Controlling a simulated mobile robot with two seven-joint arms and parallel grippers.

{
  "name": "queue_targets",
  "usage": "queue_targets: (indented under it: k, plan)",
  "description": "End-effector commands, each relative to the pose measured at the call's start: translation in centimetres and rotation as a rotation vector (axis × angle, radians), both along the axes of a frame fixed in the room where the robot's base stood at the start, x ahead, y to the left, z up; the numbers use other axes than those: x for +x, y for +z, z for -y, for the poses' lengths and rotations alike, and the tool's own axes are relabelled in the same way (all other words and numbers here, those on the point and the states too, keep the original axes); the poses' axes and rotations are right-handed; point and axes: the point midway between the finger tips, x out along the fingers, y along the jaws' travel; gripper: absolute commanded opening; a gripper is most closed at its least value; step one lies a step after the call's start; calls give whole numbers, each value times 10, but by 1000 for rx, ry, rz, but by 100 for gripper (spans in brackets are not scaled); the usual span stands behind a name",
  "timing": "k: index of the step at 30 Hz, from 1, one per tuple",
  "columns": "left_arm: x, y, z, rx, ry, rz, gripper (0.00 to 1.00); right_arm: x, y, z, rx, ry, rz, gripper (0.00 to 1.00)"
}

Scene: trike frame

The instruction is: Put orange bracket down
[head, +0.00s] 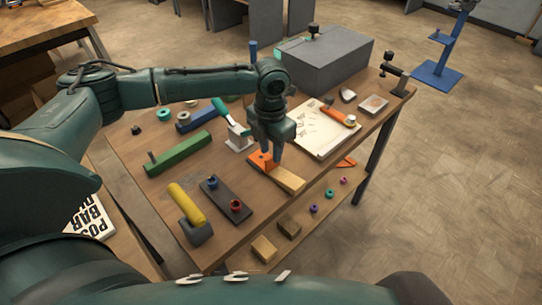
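The orange bracket (260,163) is near the middle of the workbench, beside the left end of a pale wooden block (289,180). My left gripper (269,154) points down over the bracket, with its fingertips at the bracket's upper part. The fingers hide some of the bracket, and I cannot tell whether they press on it or stand apart from it. I cannot tell whether the bracket's underside rests fully on the bench. My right gripper is not in view.
The workbench (150,190) holds a green bar (180,154), a yellow cylinder (187,204), a dark plate with coloured knobs (221,190), a green-handled tool (228,116) and a paper sheet (312,135). A grey box (327,65) stands behind. Small blocks and rings lie lower at front right.

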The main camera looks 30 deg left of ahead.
Motion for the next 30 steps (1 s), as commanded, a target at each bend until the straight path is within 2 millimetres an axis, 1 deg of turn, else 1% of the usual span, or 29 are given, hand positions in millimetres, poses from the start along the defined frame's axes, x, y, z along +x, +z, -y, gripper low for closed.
queue_targets:
  k: [1,6,9,12,15,18,30]
  plan:
    - [1,13,0,-2,0,5,29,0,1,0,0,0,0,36]
    - [1,52,0,-2,-1,5,29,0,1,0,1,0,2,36]
    - [1,71,0,-2,0,5,29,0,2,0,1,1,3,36]
    - [1,84,0,-1,-1,3,29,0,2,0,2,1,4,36]
    - [1,93,1,-1,-1,3,29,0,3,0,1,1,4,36]
    - [0,96,1,-1,-1,2,29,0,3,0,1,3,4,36]
    - [0,96,1,-2,-1,2,29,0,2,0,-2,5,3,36]
